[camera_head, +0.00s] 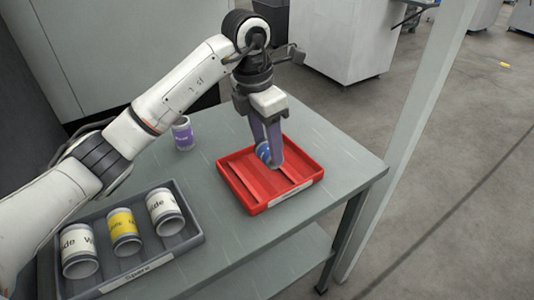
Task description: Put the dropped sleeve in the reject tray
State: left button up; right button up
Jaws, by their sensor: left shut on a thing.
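The red reject tray (290,201) lies on the grey table, with ribs along its floor and a label on its front wall. My left gripper (270,155) points down over the tray's back part. It is shut on a blue sleeve (263,152), which is largely hidden by the fingers. The sleeve is in or just above the tray; I cannot tell whether it touches the floor. My right gripper is not in view.
A purple-and-white sleeve (183,134) stands on the table (335,160) left of the red tray. A grey tray (196,240) at the front left holds two white sleeves and a yellow one (124,231). A pale post (405,140) rises beyond the table's right edge.

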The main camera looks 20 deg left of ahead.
aim_at(266, 149)
pick_arm(q)
jog(key=shift+f, duration=1.7)
jog(key=shift+f, duration=0.15)
jog(key=o, duration=1.3)
jog(key=shift+o, duration=0.2)
notch_tip(266, 149, up, 12)
jog(key=s+a, duration=0.1)
jog(key=shift+s+p, duration=0.2)
jog(key=shift+p, duration=0.1)
